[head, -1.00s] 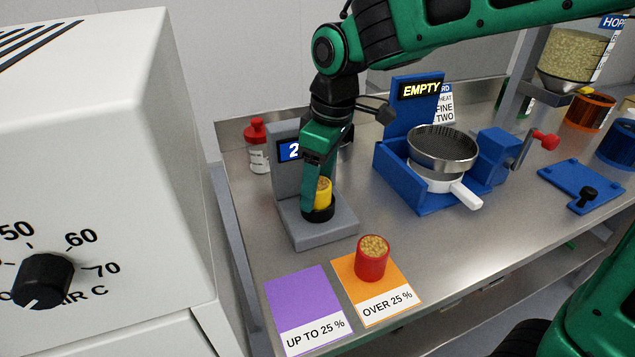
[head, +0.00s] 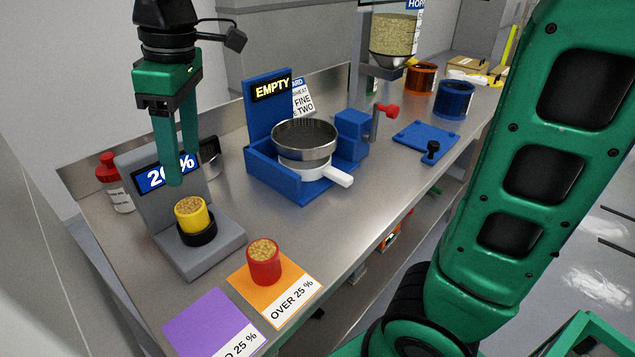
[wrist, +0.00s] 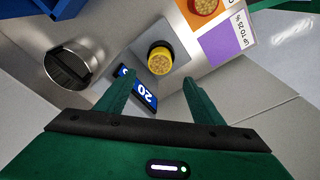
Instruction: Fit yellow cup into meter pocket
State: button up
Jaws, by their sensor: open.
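The yellow cup (head: 192,214), filled with tan grain, sits upright in the black ring pocket (head: 199,236) of the grey meter (head: 206,255). The cup also shows in the wrist view (wrist: 159,60). The meter's blue display (head: 166,174) is partly hidden by my gripper and reads a figure starting with 2 and ending in a percent sign; the wrist view shows 20 on it. My gripper (head: 182,180) is open and empty, above and apart from the cup. Its two fingers stand apart in the wrist view (wrist: 160,98).
A red cup of grain (head: 264,262) stands on the orange "OVER 25 %" card (head: 290,290). The purple card (head: 208,325) beside it is empty. A blue stand (head: 262,165) marked EMPTY holds a sieve (head: 305,140). A red-capped bottle (head: 112,185) stands behind the meter.

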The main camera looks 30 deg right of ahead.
jog(key=s+d+f+m, duration=0.1)
jog(key=d+f+m, duration=0.15)
jog(key=d, duration=0.45)
jog(key=d+f+m, duration=0.1)
jog(key=d+m, duration=0.2)
jog(key=d, duration=0.3)
jog(key=s+d+f+m, duration=0.6)
jog(key=s+d, duration=0.3)
jog(key=d, duration=0.1)
jog(key=s+d+f+m+h, duration=0.1)
jog(key=s+d+f+m, duration=0.4)
jog(key=s+d, duration=0.5)
jog(key=shift+d+f+m+g, duration=0.4)
jog(key=shift+m, duration=0.65)
